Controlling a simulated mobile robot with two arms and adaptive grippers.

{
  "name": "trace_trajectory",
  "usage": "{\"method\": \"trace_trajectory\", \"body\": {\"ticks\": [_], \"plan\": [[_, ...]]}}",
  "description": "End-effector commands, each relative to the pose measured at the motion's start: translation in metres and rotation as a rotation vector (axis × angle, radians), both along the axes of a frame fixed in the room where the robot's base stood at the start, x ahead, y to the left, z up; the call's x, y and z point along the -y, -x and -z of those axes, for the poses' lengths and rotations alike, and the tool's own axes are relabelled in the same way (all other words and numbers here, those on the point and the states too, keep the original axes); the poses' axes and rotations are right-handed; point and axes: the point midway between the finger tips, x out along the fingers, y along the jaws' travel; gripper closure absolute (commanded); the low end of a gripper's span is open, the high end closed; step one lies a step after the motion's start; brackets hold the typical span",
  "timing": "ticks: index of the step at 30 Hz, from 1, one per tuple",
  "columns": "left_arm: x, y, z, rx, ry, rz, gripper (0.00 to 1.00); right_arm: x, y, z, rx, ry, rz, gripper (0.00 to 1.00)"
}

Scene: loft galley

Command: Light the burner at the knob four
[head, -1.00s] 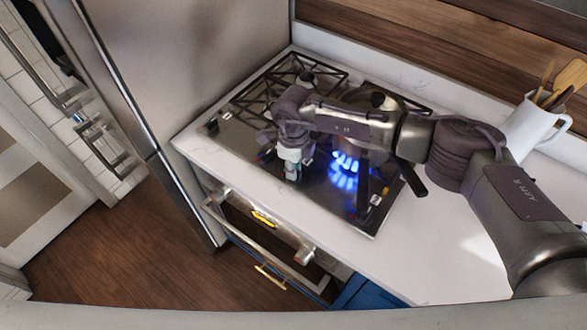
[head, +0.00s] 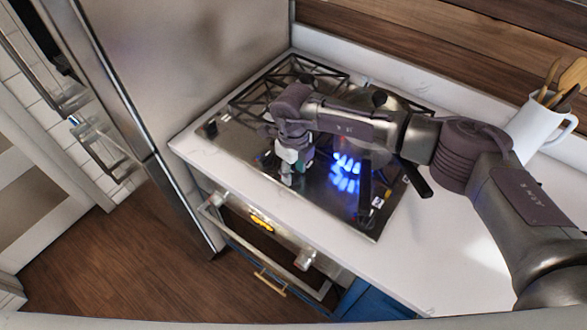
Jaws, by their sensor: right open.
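The black cooktop (head: 330,206) is set in the white counter, with dark grates at the back. Blue flames (head: 346,172) show at the front right, partly hidden by my right arm. A small dark control (head: 377,203) with a light mark is near the cooktop's right front corner, and another dark control (head: 211,128) is at the left corner. I cannot tell which is knob four. My right gripper (head: 288,176) points down over the front middle of the cooktop, left of the flames, open and empty. What lies under its fingertips is hidden. My left gripper is not in view.
An oven with a bar handle (head: 268,238) is below the counter. A tall metal fridge (head: 190,70) stands at left. A white jug (head: 537,130) with wooden utensils stands at back right. A dark pan-like handle (head: 416,180) sticks out beside my arm. The right front counter is clear.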

Motion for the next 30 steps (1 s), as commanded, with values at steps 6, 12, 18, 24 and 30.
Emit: {"method": "trace_trajectory", "body": {"ticks": [6,12,18,24,30], "plan": [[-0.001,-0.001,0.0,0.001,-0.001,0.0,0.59,0.0,-0.001,-0.012,0.003,0.0,0.0,0.58],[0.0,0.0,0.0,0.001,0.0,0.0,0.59,0.0,-0.001,-0.052,0.005,-0.001,-0.001,0.58],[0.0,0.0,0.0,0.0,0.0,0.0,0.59,0.0,-0.001,-0.092,0.003,-0.002,0.0,0.58],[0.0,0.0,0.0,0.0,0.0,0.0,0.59,0.0,0.0,-0.115,0.001,-0.001,0.0,0.58],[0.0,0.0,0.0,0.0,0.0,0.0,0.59,0.0,0.0,-0.12,0.0,0.0,0.0,0.58]]}}
